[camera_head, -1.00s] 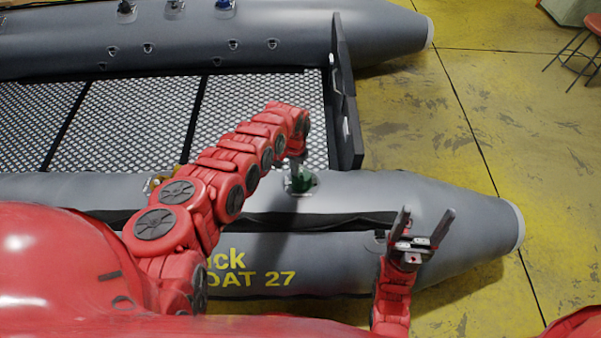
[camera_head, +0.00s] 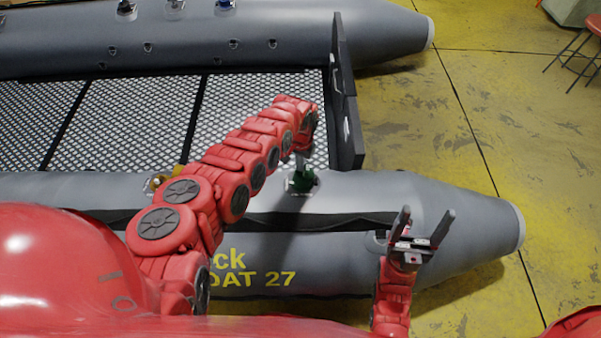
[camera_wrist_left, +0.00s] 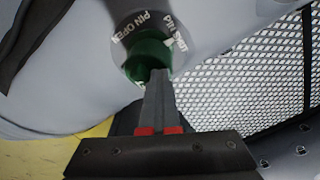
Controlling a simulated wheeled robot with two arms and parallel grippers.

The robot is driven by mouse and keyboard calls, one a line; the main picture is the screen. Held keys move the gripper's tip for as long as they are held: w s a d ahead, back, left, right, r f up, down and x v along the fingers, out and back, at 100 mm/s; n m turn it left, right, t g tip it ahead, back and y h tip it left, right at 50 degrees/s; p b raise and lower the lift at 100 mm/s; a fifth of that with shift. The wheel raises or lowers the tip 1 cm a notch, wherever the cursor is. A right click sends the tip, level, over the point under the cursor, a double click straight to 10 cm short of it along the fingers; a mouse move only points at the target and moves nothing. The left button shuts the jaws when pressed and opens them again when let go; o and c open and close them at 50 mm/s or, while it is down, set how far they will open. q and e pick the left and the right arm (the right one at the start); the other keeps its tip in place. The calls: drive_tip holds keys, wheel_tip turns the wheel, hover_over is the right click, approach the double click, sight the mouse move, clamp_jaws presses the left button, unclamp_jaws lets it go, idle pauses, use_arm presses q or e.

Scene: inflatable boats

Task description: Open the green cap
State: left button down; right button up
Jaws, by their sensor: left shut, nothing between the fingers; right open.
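The green cap (camera_head: 302,181) sits on the near grey tube of the inflatable boat (camera_head: 440,205). In the left wrist view the cap (camera_wrist_left: 148,56) is a round green piece inside a ring with lettering that includes "PIN OPEN". My left gripper (camera_head: 301,164) is shut and empty, pointing down at the cap. In the wrist view its fingertips (camera_wrist_left: 159,76) overlap the cap's lower edge; I cannot tell if they touch it. My right gripper (camera_head: 425,222) is open and empty, fingers up, in front of the tube's right part.
A dark upright board (camera_head: 346,100) closes the boat's right end. The far tube (camera_head: 290,30) carries several valves. The yellow floor (camera_head: 530,120) on the right is clear near the boat; a stool (camera_head: 578,55) stands far right.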

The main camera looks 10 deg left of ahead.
sight(310, 174)
use_arm(q)
drive_tip(key=d, duration=0.3)
drive_tip(key=shift+d, duration=0.15)
drive_tip(key=shift+s, duration=0.1)
drive_tip(key=shift+a+r+p, duration=0.2)
drive_tip(key=shift+r+p, duration=0.05)
drive_tip(key=shift+p, duration=0.1)
drive_tip(key=shift+w+a+r+p, duration=0.2)
drive_tip(key=shift+a+r+p, duration=0.3)
drive_tip(key=shift+p, duration=0.5)
drive_tip(key=shift+w+a+r+p, duration=0.15)
drive_tip(key=shift+a+r+p, duration=0.1)
drive_tip(key=shift+a+p, duration=0.3)
drive_tip(key=shift+a+r+p, duration=0.45)
drive_tip(key=shift+a+p, duration=0.05)
drive_tip(key=shift+a, duration=0.25)
drive_tip(key=shift+a+r+p, duration=0.4)
drive_tip(key=shift+a+p, duration=0.15)
drive_tip(key=shift+a, duration=0.15)
drive_tip(key=shift+a+r+p, duration=0.45)
drive_tip(key=shift+a+p, duration=0.05)
drive_tip(key=shift+a, duration=0.25)
